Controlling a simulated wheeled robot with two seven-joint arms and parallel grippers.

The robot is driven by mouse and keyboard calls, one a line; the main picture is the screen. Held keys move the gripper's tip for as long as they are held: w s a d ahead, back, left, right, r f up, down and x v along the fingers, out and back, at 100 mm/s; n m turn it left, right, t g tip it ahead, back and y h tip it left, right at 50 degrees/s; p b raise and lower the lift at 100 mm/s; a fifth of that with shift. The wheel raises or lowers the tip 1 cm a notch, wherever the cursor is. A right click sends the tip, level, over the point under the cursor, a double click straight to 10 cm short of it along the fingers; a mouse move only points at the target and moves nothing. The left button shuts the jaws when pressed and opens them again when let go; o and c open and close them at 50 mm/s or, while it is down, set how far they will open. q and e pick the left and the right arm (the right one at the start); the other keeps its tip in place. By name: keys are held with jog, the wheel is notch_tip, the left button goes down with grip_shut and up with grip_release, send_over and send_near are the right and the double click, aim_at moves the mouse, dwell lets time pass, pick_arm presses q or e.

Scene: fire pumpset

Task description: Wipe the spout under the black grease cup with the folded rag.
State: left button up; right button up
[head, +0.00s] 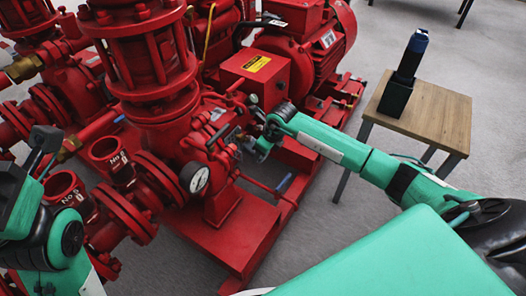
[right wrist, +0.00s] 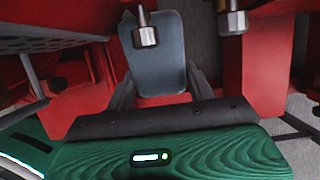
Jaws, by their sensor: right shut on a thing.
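The folded rag (right wrist: 160,72) is a flat blue-grey piece held upright between the two fingers of my right gripper (right wrist: 160,92). In the right wrist view a metal spout with a hex nut (right wrist: 145,32) hangs in front of the rag's upper part. I cannot tell whether they touch. A second similar spout (right wrist: 232,18) is to its right, clear of the rag. The black grease cup cannot be made out, so I cannot tell which spout is under it. In the head view my right gripper (head: 263,146) is at the pump's side. My left gripper (head: 42,150) is away at the left edge.
The red pumpset (head: 150,60) has flanges, pipes and a pressure gauge (head: 195,178) close to my right gripper. Its red base frame (head: 235,232) runs below. A wooden table (head: 435,112) at right bears a black holder (head: 396,96) with a dark cylinder. Grey floor between is open.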

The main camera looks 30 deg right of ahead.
jog(key=shift+f, duration=0.2)
jog(key=shift+f, duration=0.45)
jog(key=shift+s+d+r+p, duration=0.15)
jog(key=shift+s+d+p, duration=0.35)
jog(key=shift+s, duration=0.4)
jog(key=s+d, duration=0.1)
jog(key=s+p, duration=0.1)
jog(key=s, duration=0.1)
jog(key=s+d+p, duration=0.1)
jog(key=shift+s+d, duration=0.15)
jog(key=shift+d, duration=0.15)
